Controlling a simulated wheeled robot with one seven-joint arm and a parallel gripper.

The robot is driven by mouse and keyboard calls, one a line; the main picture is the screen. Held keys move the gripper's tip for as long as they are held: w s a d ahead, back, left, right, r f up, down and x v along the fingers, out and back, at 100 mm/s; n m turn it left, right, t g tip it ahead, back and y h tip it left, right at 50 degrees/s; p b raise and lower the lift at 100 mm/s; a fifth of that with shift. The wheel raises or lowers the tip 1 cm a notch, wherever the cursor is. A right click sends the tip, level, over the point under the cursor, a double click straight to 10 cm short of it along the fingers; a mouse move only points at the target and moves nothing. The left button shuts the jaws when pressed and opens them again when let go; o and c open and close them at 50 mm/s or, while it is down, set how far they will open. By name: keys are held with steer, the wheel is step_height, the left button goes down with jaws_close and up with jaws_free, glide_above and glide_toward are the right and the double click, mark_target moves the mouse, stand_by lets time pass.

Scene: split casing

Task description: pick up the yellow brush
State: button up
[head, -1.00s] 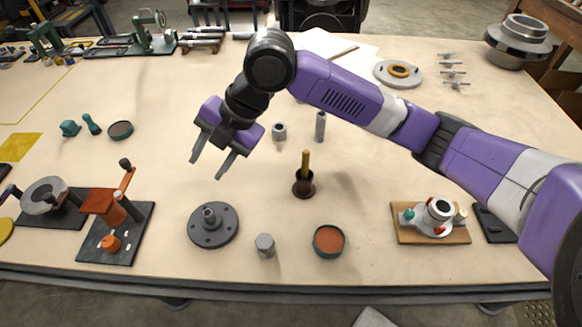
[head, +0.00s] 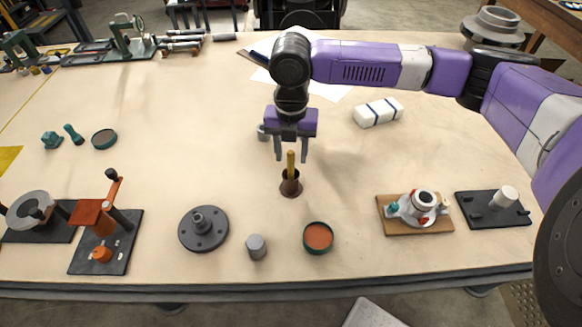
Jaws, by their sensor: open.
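The yellow brush (head: 291,162) stands upright in a small brown holder (head: 290,187) near the middle of the table. Only its yellow handle shows; its lower end is hidden inside the holder. My gripper (head: 291,157) points down with its two fingers apart, open and empty. The fingertips appear one on each side of the handle's top. From this view I cannot tell whether they are level with it in depth or touching it.
A grey flanged disc (head: 203,229), a grey cylinder (head: 256,247) and a round dish of reddish stuff (head: 318,237) sit in front of the holder. A wooden board with a fitting (head: 415,213) is at the right. A white wrapped bundle (head: 378,112) lies behind.

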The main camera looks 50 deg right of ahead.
steer(key=shift+f, duration=1.05)
jaws_close()
steer(key=shift+r, duration=0.2)
